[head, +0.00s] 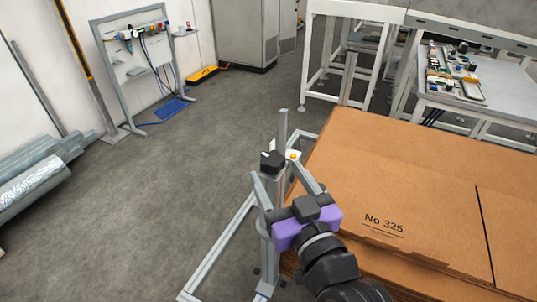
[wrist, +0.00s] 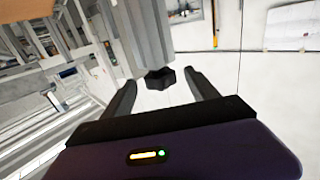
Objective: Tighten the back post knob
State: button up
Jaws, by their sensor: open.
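In the wrist view the knob (wrist: 160,78) is a dark lobed shape at the end of a grey profile. My gripper (head: 273,167) is open, with its purple body below and right of the knob. In the wrist view my gripper's fingers (wrist: 163,82) lie left and right of the knob, with a visible gap on each side. I cannot tell how deep the knob sits between them.
A stack of brown cardboard (head: 400,175) marked No 325 stands close on the right of the post. A grey frame rail (head: 218,250) runs along the floor at the lower left. A white workbench (head: 460,90) is at the back right.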

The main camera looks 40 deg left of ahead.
aim_at(268, 157)
jog(key=p+x, duration=0.1)
jog(key=x, duration=0.5)
jog(key=shift+w+a, duration=0.15)
jog(key=shift+a, duration=0.05)
jog(key=c, duration=1.4)
jog(key=shift+o, duration=0.2)
